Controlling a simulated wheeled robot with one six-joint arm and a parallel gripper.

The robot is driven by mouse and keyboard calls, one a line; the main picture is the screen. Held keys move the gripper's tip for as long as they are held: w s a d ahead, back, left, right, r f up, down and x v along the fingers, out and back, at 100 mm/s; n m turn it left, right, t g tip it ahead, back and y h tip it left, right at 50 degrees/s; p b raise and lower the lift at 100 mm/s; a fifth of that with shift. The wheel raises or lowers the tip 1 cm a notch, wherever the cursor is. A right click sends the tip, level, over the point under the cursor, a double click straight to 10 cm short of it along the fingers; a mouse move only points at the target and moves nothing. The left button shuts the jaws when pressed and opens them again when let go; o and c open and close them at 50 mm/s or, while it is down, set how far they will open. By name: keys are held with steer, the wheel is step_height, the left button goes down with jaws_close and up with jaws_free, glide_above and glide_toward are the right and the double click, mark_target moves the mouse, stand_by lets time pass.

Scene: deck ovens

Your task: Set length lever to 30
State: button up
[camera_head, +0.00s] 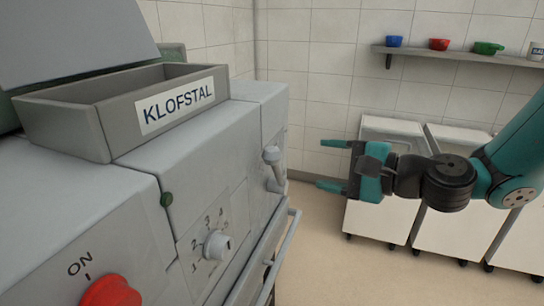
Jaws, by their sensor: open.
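A grey machine (190,135) with a "KLOFSTAL" label fills the left side. A small light-grey lever (272,160) with a rounded end sits on its front, near the far right edge. No scale or number 30 can be read beside it, and I cannot tell its setting. My gripper (326,164) appears right of the lever in the picture, apart from it. Its two teal fingers are spread and point left, with nothing between them.
A dial (217,244) with numbers and a red knob (110,291) marked "ON" are on the machine's front. A rail (277,262) runs below. White wheeled bins (385,205) stand behind my arm. A shelf (460,55) holds coloured bowls. Some floor between is clear.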

mark_target(280, 157)
steer(key=p+x, duration=0.2)
steer(key=x, duration=1)
steer(key=shift+w+a+f, duration=0.1)
steer(key=shift+w+a, duration=0.05)
steer(key=shift+a, duration=0.15)
